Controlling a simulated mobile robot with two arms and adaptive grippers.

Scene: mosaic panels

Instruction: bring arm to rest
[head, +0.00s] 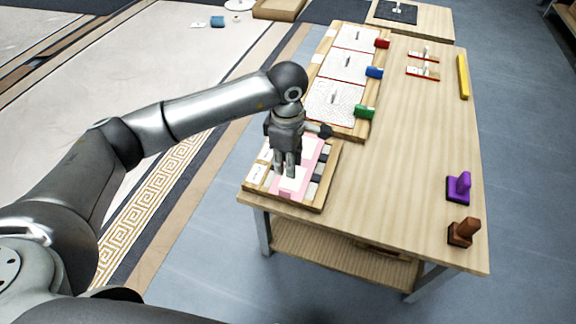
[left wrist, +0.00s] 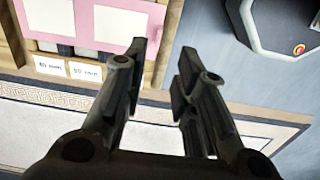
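My left arm comes in from the left in the head view and reaches over the near left corner of the wooden table (head: 418,150). My left gripper (head: 287,172) points down above a wooden tray (head: 322,203) with a pink sheet in it, hiding part of the tray. In the left wrist view the two fingers of my left gripper (left wrist: 160,72) stand apart with nothing between them. The pink sheet (left wrist: 75,22) shows there at the upper left, beside the fingers. I cannot tell the height above the tray. My right gripper is not in view.
A larger panel board (head: 335,103) lies behind the tray, with red, blue and green (head: 365,112) blocks along its right side. A purple stamp-like piece (head: 459,187), a brown one (head: 464,232) and a yellow bar (head: 463,77) are on the right. The table's middle is clear.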

